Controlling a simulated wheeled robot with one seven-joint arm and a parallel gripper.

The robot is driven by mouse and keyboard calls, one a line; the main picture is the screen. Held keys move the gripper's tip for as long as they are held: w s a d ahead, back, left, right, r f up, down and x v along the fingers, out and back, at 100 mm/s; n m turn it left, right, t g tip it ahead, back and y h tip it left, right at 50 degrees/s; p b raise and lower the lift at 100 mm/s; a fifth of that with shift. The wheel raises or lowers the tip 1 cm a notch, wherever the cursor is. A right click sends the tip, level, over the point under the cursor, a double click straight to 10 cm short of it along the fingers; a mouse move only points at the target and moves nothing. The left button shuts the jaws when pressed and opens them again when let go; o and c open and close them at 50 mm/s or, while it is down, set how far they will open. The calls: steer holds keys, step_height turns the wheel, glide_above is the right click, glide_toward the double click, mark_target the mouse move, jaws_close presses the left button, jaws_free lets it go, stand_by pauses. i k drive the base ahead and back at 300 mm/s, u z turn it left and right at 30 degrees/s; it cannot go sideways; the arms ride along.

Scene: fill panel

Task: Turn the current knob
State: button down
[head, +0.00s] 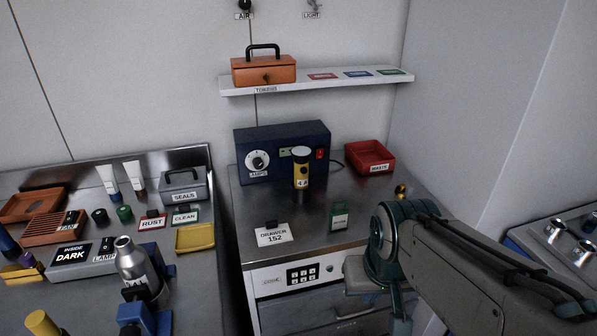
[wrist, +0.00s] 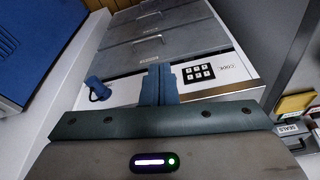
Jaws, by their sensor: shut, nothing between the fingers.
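The current knob (head: 257,161) is a round dial with a white scale, labelled AMPS, on the left of the front of a dark blue power box (head: 284,137). The box stands at the back of the steel-topped cabinet. My arm reaches in from the right, well apart from the knob. My gripper (wrist: 158,85) is shut and empty in the wrist view, with its blue-grey fingers together in front of the cabinet's drawer and keypad side. The fingertips cannot be made out in the head view. The knob is not in the wrist view.
A yellow and black cylinder (head: 301,168) stands close in front of the power box, right of the knob. A red waste bin (head: 370,158) is at the back right. A shelf (head: 316,80) with an orange toolbox hangs above. A keypad (wrist: 198,72) is on the cabinet front.

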mark_target(257, 162)
steer(key=k, duration=0.5)
steer(key=u, duration=0.75)
steer(key=i, duration=0.55)
steer(key=z, duration=0.4)
